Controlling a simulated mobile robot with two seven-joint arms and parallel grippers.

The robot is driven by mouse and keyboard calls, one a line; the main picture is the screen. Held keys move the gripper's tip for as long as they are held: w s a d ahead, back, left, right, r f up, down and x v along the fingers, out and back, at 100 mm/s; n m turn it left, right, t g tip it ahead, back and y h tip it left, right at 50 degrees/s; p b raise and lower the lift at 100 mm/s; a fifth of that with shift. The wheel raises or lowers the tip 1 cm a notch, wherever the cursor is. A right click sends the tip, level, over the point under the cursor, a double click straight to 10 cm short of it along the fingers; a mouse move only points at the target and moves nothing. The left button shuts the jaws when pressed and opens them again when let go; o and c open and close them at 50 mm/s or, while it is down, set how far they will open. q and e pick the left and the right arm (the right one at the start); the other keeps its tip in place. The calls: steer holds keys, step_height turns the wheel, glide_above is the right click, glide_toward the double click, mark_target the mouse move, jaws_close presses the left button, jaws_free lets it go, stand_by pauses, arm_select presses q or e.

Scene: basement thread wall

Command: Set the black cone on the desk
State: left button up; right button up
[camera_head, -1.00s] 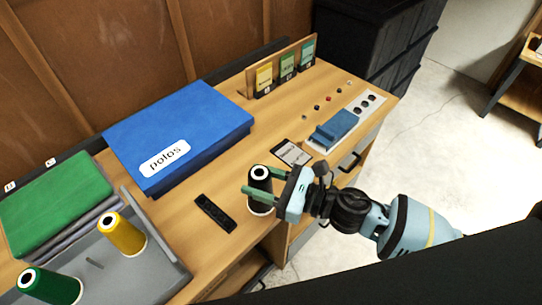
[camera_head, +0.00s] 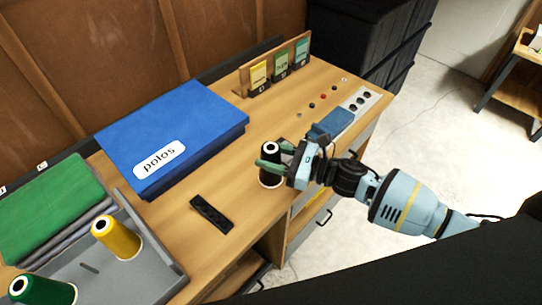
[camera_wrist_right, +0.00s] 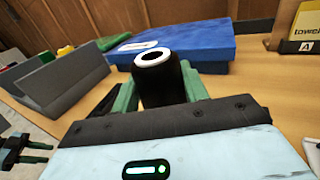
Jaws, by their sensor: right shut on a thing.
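The black cone (camera_head: 271,164), dark with a white ring at its top, is upright over the front part of the wooden desk (camera_head: 243,186). My right gripper (camera_head: 270,160) is shut on it, with green fingers on either side. In the right wrist view the cone (camera_wrist_right: 160,82) stands between the fingers, its lower part hidden by the gripper body. I cannot tell whether its base touches the desk. My left gripper (camera_wrist_right: 38,151) shows only at the left edge of the right wrist view, its green fingers apart and empty.
A black remote (camera_head: 211,213) lies left of the cone. A blue polos box (camera_head: 205,125) is behind. A grey tray (camera_head: 150,262) holds yellow (camera_head: 117,238) and green (camera_head: 28,291) cones. Small blue boxes (camera_head: 333,121) and a card rack (camera_head: 275,68) are to the right.

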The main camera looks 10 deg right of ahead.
steer(key=shift+f, duration=0.25)
arm_select(q)
steer(key=shift+s+f, duration=0.1)
arm_select(e)
steer(key=shift+f, duration=0.15)
steer(key=o, duration=0.6)
steer(key=shift+f, duration=0.15)
steer(key=o, duration=0.5)
steer(key=shift+r, duration=0.3)
steer(key=shift+s+d, duration=0.15)
steer(key=shift+d, duration=0.05)
arm_select(q)
steer(key=shift+s+d+f+b, duration=0.1)
steer(key=shift+s+f+b, duration=0.05)
steer(key=shift+f+b, duration=0.35)
steer(key=shift+s+f+b, duration=0.15)
steer(key=shift+f+b, duration=0.3)
arm_select(e)
steer(key=shift+v, duration=5.8)
